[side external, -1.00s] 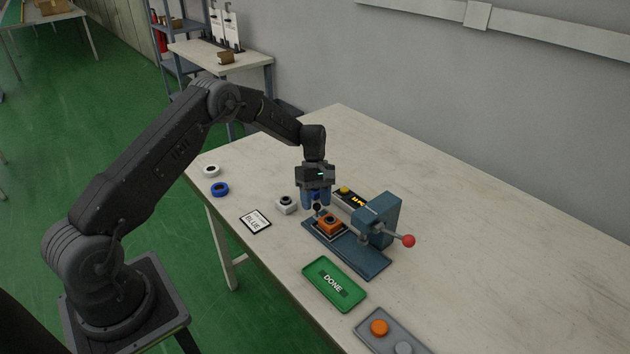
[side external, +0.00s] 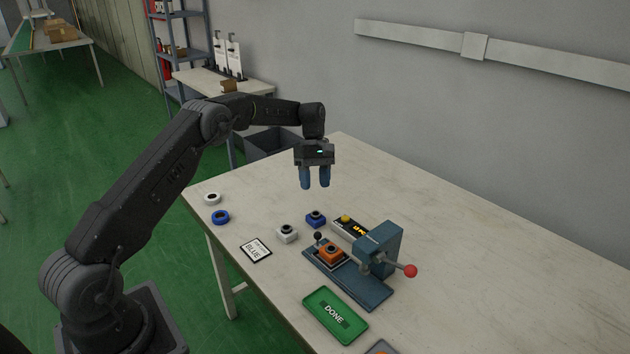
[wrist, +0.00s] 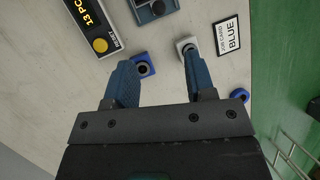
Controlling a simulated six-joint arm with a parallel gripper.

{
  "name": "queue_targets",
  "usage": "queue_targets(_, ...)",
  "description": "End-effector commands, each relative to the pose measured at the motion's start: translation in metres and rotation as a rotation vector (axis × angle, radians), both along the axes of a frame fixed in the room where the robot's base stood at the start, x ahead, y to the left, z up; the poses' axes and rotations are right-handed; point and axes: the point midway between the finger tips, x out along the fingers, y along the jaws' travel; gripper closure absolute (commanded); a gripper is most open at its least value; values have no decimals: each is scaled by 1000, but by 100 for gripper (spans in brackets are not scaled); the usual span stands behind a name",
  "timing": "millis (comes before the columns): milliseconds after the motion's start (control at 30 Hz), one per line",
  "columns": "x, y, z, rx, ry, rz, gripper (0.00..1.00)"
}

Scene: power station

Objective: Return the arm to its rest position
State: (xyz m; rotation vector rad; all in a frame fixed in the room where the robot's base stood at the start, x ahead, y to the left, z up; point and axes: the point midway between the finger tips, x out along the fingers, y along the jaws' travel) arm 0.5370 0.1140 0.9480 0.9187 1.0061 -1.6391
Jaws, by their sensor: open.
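My gripper (side external: 315,181) hangs above the table, fingers pointing down, open and empty. In the wrist view its two blue fingers (wrist: 160,76) stand apart with nothing between them but table and small blocks below. A blue block (side external: 316,219) with a dark round top sits on the table under the gripper; it also shows in the wrist view (wrist: 142,58). A white block (side external: 287,233) stands to its left. An orange block (side external: 331,254) sits in the base of the blue press (side external: 379,249), whose lever has a red knob.
A counter box (side external: 350,227) with a yellow button stands behind the press. A green DONE tray (side external: 318,304), a BLUE job card (side external: 256,249), a white ring (side external: 212,199) and a blue ring (side external: 220,217) lie on the table (side external: 470,270). The wall is behind; the table's right side is clear.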

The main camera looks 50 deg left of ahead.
Motion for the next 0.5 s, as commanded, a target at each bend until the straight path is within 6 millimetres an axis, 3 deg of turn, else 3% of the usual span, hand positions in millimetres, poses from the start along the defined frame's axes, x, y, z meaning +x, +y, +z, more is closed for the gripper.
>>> queue_targets(167,0,-1,3,2,-6,-6,50)
queue_targets(267,-2,-7,19,10,-35,-38,50)
queue_targets(500,-31,-45,99,68,-205,-253,50)
